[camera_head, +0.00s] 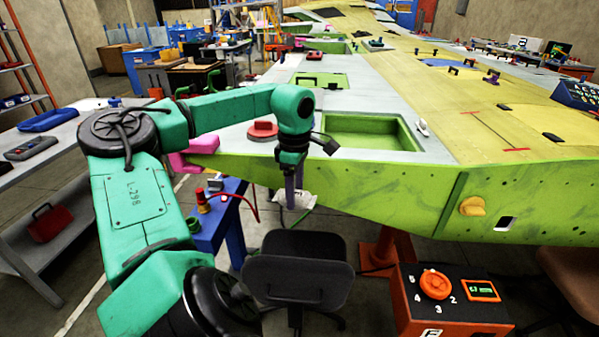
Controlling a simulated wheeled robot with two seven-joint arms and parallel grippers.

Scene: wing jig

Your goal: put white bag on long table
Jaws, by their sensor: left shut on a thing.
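My left arm reaches in from the left, and its gripper (293,186) points down in front of the green wing edge. It is shut on a small white bag (301,199), which hangs above the black chair; the fingers hide part of the bag. A long grey table (62,140) with a lower shelf stands at the left, partly hidden by my arm. My right gripper is out of view.
A blue case (48,120) and a grey tool case (30,146) lie on the grey table. A small blue table (228,210) stands beside the bag. A black chair (298,270) and an orange control box (450,312) stand in front of the wing (390,190).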

